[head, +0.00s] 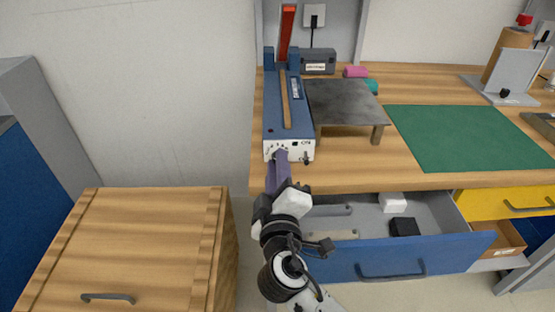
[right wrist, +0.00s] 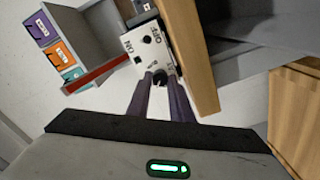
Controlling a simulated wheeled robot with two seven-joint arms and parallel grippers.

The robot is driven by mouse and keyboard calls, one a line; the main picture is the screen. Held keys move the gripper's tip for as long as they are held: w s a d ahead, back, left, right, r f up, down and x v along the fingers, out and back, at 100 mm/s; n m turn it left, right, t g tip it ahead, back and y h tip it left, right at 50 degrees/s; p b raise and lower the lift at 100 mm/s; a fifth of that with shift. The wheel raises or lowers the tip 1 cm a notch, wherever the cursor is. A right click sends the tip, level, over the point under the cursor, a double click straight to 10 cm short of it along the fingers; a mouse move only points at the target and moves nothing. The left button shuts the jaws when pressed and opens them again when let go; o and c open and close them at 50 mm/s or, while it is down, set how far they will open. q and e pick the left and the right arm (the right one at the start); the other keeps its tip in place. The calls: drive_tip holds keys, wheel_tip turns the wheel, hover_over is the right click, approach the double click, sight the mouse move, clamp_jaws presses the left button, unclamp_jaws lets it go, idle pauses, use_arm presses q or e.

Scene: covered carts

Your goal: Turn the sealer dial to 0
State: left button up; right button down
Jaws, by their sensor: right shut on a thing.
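The sealer (head: 275,118) is a long blue machine at the left end of the wooden bench, with its red-ended arm (head: 286,32) raised. Its white front panel (head: 296,145) faces me; the panel also shows in the right wrist view (right wrist: 142,46) with ON and OFF lettering. My right gripper (head: 280,158) reaches up to the lower left of this panel. Its purple fingertips (right wrist: 160,76) are closed around the black dial (right wrist: 160,80). The dial's marks are too small and too covered for me to read its setting. My left gripper is not in view.
A grey metal platform (head: 345,101) stands right of the sealer, and a green mat (head: 465,137) lies further right. Below, an open blue drawer (head: 400,256) sticks out beside my right arm. A wooden cabinet (head: 130,245) stands at lower left.

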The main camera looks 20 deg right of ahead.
drive_tip(key=n+p, duration=0.2)
drive_tip(key=n, duration=0.1)
drive_tip(key=shift+r+n, duration=0.15)
drive_tip(key=shift+n, duration=0.25)
drive_tip(key=n+p, duration=0.2)
drive_tip(key=n, duration=0.1)
drive_tip(key=shift+n+p, duration=0.45)
drive_tip(key=shift+n, duration=0.55)
drive_tip(key=shift+f+n, duration=0.25)
drive_tip(key=shift+n, duration=0.05)
drive_tip(key=c, duration=1.6)
unclamp_jaws()
drive_tip(key=shift+f, duration=0.15)
drive_tip(key=shift+s, duration=0.15)
